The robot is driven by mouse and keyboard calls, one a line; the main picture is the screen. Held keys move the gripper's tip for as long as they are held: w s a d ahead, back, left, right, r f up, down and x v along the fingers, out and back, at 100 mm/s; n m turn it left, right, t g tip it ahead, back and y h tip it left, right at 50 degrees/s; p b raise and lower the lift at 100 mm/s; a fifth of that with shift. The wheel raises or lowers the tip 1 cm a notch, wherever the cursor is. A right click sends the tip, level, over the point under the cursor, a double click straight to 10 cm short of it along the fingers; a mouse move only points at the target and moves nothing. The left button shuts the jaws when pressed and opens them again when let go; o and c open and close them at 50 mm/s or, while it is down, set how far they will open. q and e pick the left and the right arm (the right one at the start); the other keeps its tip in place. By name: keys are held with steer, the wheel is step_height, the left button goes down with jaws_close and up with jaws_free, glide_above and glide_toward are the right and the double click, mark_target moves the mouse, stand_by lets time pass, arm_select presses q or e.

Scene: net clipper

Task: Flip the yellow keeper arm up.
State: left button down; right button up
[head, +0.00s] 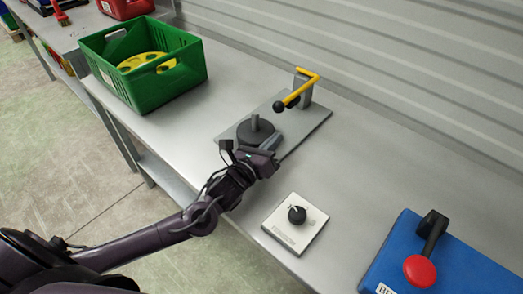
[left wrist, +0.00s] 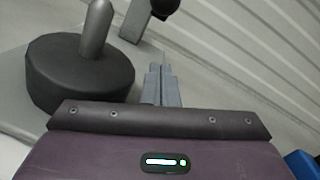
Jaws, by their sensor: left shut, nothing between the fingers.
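The yellow keeper arm (head: 300,89) is a bent yellow bar with a black ball knob (head: 279,106) at its left end. It is mounted on a grey upright bracket (head: 304,97) at the back of a grey base plate (head: 312,127). A dark round disc (head: 257,136) with a grey peg sits on the plate, and it also shows in the left wrist view (left wrist: 75,78). My left gripper (head: 272,141) is shut and empty, just right of the disc and in front of the knob. It shows in the left wrist view (left wrist: 162,72). The right gripper is out of view.
A green crate (head: 185,76) with a yellow round thing inside stands at the back left. A white dial box (head: 297,224) sits in front right of the plate. A blue box (head: 452,262) with a red-ended lever is at far right. A ribbed wall runs behind.

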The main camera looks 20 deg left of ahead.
arm_select(q)
steer(key=shift+x, duration=1.15)
steer(key=r+p, duration=0.1)
steer(key=r, duration=0.1)
steer(key=shift+w+a+r, duration=0.25)
steer(key=shift+w+a, duration=0.1)
steer(key=shift+a, duration=0.05)
steer(key=shift+a+r+p, duration=0.2)
steer(key=shift+r+p, duration=0.15)
steer(key=shift+r, duration=0.15)
steer(key=shift+w, duration=0.15)
